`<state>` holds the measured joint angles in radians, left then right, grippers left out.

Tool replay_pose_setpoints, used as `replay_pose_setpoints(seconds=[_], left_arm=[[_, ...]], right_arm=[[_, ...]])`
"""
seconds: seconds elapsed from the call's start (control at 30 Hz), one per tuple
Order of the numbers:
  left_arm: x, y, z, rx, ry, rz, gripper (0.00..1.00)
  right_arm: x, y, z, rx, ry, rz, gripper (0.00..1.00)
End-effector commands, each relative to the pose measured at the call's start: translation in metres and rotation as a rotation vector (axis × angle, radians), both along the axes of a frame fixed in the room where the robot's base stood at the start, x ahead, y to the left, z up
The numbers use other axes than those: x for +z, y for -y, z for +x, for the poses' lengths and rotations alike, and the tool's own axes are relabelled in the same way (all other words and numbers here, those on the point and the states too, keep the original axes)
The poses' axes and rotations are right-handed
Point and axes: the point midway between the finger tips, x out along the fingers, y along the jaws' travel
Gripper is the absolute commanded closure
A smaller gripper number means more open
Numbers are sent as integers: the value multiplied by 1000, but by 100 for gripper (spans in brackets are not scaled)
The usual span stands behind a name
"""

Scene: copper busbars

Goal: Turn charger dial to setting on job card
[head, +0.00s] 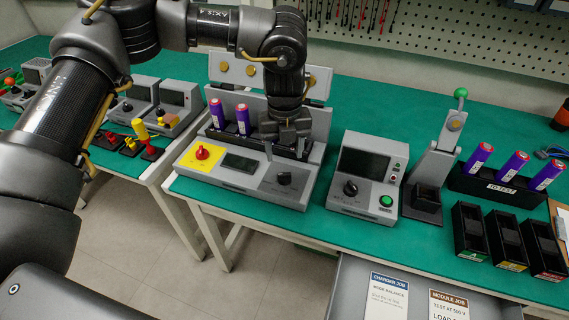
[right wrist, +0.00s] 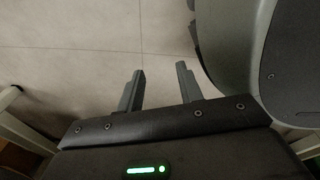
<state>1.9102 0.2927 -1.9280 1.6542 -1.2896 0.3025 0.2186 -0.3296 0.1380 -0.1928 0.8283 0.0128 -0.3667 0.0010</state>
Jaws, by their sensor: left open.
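The charger (head: 228,184) is a grey bench unit in the middle of the head view, with a small dark display and a yellow panel carrying a red knob (head: 202,152). Its black dial (head: 284,178) sits on the dark right part of the sloped front. My left gripper (head: 285,149) is open, fingers pointing down, above and behind the dial and apart from it. The charger job card (head: 387,298) lies in an open drawer and reads "MODE BALANCE"; its smaller text is unreadable. My right gripper (right wrist: 160,90) is open and empty over the floor in the right wrist view.
Two purple cells (head: 243,120) stand in the charger's rear bay, left of my left gripper. A tester (head: 365,172) with its own black knob and green button stands to the right, then a lever press (head: 436,160). A module job card (head: 454,305) lies beside the charger card.

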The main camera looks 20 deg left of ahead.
Motion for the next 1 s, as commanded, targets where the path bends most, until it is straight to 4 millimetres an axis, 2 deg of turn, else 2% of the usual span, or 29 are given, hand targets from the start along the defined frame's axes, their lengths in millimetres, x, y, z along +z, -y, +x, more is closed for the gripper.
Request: replay_pose_setpoints(seconds=[0.1, 0.27, 0.77, 0.87, 1.0], left_arm=[[18, 0, 1, 1, 1, 0, 45], [31, 0, 0, 1, 1, 0, 45], [33, 0, 0, 1, 0, -1, 45], [43, 0, 0, 1, 0, -1, 45], [69, 0, 0, 1, 0, -1, 45]], right_arm=[[1, -3, 3, -1, 1, 4, 64], [1, -3, 3, -2, -2, 3, 64], [2, 3, 1, 1, -1, -5, 64], [10, 1, -2, 2, -5, -1, 64], [30, -7, -12, -1, -13, 12, 64]])
